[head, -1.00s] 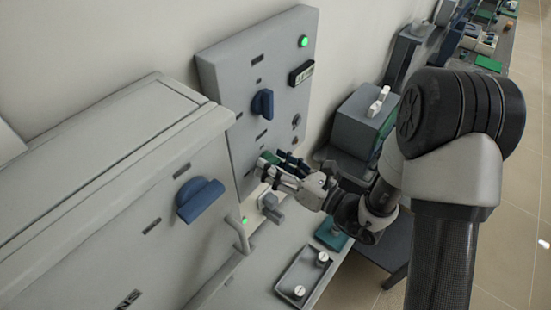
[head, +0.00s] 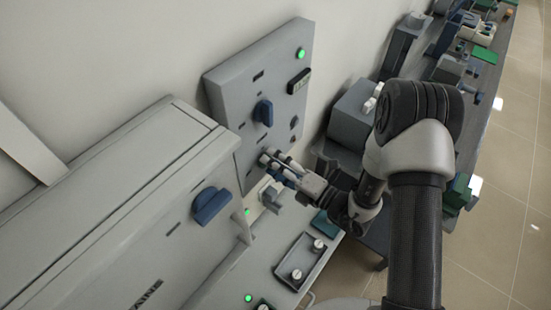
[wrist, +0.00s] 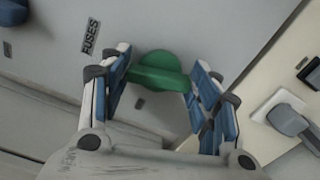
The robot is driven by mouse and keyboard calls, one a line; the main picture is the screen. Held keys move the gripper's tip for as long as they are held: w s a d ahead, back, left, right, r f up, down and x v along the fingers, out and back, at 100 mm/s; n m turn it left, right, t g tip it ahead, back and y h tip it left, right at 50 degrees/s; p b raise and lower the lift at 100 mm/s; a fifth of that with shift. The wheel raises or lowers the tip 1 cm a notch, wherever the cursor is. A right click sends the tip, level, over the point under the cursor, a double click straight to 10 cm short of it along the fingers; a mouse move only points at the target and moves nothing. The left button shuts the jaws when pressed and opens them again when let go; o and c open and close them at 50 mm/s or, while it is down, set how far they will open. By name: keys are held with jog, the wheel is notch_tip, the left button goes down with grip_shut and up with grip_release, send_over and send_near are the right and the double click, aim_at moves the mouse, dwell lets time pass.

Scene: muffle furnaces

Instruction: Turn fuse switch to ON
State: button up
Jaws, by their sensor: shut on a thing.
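The fuse switch is a green knob (wrist: 158,72) on the grey panel, beside the "FUSES" label (wrist: 90,36) in the wrist view. My gripper (wrist: 162,78) has its blue-padded fingers on both sides of the knob and is shut on it. In the head view my gripper (head: 274,162) is at the lower part of the upright panel (head: 232,100), and its fingers hide the knob. I cannot read an ON mark or the knob's setting.
A blue knob (head: 264,112) and a lit green lamp (head: 301,54) are higher on the panel. A grey furnace (head: 130,210) with a blue handle (head: 211,205) stands at left. Below my gripper are a grey plug (head: 271,199) and a tray (head: 306,262).

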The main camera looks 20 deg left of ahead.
jog(key=shift+m+p, duration=0.65)
jog(key=shift+m, duration=0.65)
jog(key=o, duration=1)
jog(key=shift+o, duration=0.2)
jog(key=v, duration=1.2)
